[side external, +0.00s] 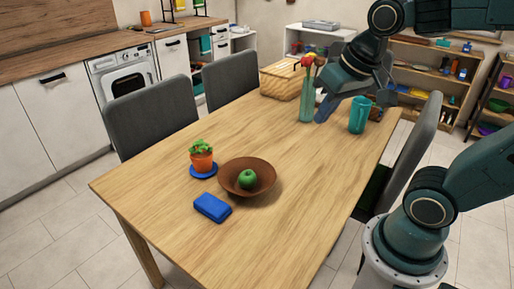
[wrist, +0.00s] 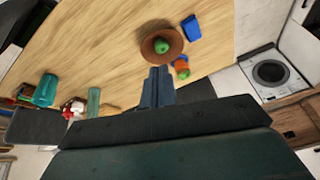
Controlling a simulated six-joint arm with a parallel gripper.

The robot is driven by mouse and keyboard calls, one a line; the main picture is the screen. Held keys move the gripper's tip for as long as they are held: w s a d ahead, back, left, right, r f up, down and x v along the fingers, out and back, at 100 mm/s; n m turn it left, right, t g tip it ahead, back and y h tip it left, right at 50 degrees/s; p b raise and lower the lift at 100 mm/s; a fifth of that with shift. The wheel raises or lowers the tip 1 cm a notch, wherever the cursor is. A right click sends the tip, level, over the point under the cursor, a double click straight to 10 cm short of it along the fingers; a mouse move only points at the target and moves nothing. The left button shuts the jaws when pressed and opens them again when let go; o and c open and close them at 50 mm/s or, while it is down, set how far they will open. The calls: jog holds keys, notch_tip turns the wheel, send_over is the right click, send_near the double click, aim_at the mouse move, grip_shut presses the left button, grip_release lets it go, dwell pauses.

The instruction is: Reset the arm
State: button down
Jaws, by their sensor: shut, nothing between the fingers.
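My gripper (side external: 325,107) hangs above the far right part of the wooden table (side external: 290,190), in front of the glass vase with flowers. In the wrist view its blue-grey fingers (wrist: 158,74) are shut together with nothing between them. It is clear of the objects on the table in the wrist view. The far side of the gripper is hidden in the side view.
A brown bowl (side external: 262,188) holds a green apple (side external: 247,179). Near it are a blue box (side external: 212,208) and a potted plant (side external: 202,160) on a blue saucer. A vase (side external: 306,100), teal cup (side external: 359,115) and basket (side external: 281,82) stand farther back. The table's front is clear.

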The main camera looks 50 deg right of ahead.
jog(key=shift+s+a+f+n+t, duration=0.15)
jog(key=shift+s+a+n, duration=0.15)
jog(key=shift+s+n, duration=0.45)
jog(key=shift+s+a+n+t, duration=0.25)
jog(key=shift+s+n, duration=0.2)
jog(key=shift+s, duration=0.55)
jog(key=shift+s+a+f+n+t, duration=0.1)
jog(key=shift+s+a+n, duration=0.2)
jog(key=shift+s+n, duration=0.45)
jog(key=shift+s, duration=0.15)
